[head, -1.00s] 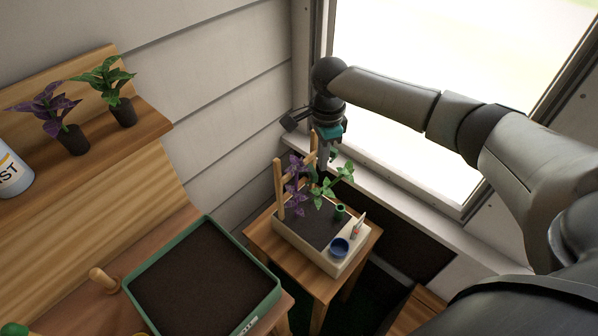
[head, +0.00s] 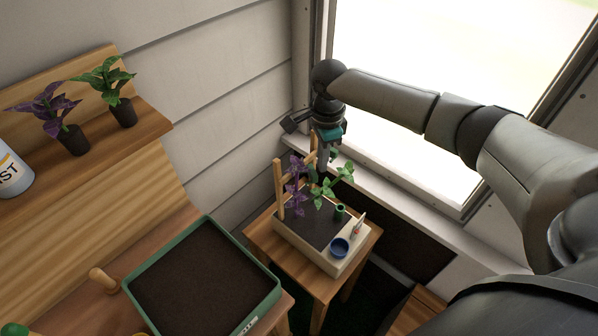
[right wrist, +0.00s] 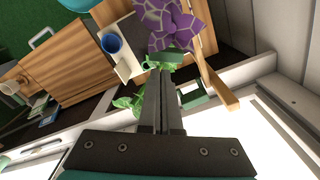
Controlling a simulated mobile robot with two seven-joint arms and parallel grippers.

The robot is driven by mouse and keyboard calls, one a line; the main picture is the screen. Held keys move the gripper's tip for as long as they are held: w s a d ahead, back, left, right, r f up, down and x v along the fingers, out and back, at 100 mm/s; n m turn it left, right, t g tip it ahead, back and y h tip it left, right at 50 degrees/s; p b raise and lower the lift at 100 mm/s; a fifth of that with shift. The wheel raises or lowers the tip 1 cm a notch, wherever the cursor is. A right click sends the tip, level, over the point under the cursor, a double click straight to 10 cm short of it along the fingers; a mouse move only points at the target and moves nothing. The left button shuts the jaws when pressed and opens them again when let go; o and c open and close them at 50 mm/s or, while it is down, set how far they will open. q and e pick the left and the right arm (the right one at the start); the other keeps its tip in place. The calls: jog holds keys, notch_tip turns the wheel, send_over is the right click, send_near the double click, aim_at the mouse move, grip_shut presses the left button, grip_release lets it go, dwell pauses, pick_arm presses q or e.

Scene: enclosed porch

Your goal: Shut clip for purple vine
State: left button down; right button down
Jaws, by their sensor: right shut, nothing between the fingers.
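The purple vine (head: 296,178) stands in a planter box (head: 310,256) beside upright wooden stakes (head: 279,190). A green vine (head: 328,190) grows to its right. In the right wrist view the purple vine (right wrist: 172,28) fills the top middle. A dark green piece, perhaps the clip (right wrist: 166,57), lies just beyond my fingertips, below the purple leaves; whether it is open or shut I cannot tell. My right gripper (head: 322,174) points down above the planter, behind the leaves. In the right wrist view its fingers (right wrist: 160,76) are together and empty. My left gripper is out of view.
The planter stands on a small wooden table (head: 262,240) near the window sill, with a blue cup (head: 339,247) at its front. A green soil tray (head: 277,290) sits on the bench at left. Potted plants (head: 122,110) stand on the shelf.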

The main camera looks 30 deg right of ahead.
jog(key=shift+f, duration=1.5)
jog(key=shift+s+a+p, duration=0.35)
jog(key=shift+s+p, duration=0.15)
jog(key=shift+p, duration=0.7)
jog(key=shift+s+a+p, duration=0.35)
jog(key=shift+a+p, duration=0.1)
jog(key=shift+p, duration=0.5)
